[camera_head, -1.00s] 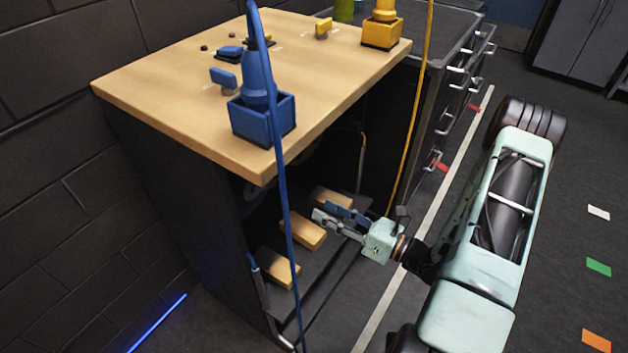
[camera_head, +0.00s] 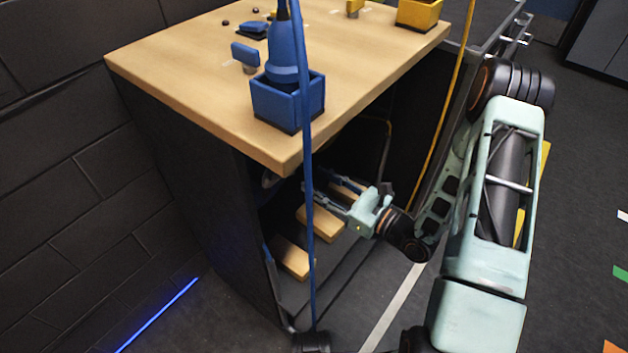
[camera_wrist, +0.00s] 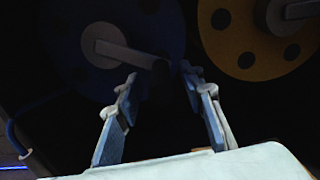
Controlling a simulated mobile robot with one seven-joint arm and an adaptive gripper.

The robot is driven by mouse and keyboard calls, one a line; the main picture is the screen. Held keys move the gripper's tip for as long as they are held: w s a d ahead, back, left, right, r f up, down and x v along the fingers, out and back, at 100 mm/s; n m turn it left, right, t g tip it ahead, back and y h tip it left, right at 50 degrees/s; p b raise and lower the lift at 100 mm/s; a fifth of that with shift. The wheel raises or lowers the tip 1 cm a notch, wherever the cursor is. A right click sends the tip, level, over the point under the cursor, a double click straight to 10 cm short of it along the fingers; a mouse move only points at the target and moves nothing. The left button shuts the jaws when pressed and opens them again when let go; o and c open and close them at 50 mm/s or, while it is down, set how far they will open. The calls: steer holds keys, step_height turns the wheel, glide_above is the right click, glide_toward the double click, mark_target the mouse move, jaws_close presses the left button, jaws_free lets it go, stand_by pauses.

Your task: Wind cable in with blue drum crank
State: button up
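The blue drum (camera_wrist: 70,45) fills the upper left of the dim wrist view. Its pale crank (camera_wrist: 105,45) reaches right from the hub, with a dark handle (camera_wrist: 160,68) at its end. My gripper (camera_wrist: 158,80) is open, its two blue fingers spread wide. The handle shows between the fingertips; I cannot tell whether they touch it. In the head view my gripper (camera_head: 318,192) reaches into the cabinet under the wooden top. The blue cable (camera_head: 308,190) hangs from the blue connector (camera_head: 287,60) in front of the opening.
A yellow drum (camera_wrist: 225,40) with its own crank sits right of the blue one. Wooden blocks (camera_head: 293,257) lie on the cabinet floor below my gripper. The wooden top's edge (camera_head: 290,160) overhangs the opening, and a yellow cable (camera_head: 437,135) hangs to the right.

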steer(key=shift+x, duration=0.9)
steer(key=shift+c, duration=0.4)
jaws_close()
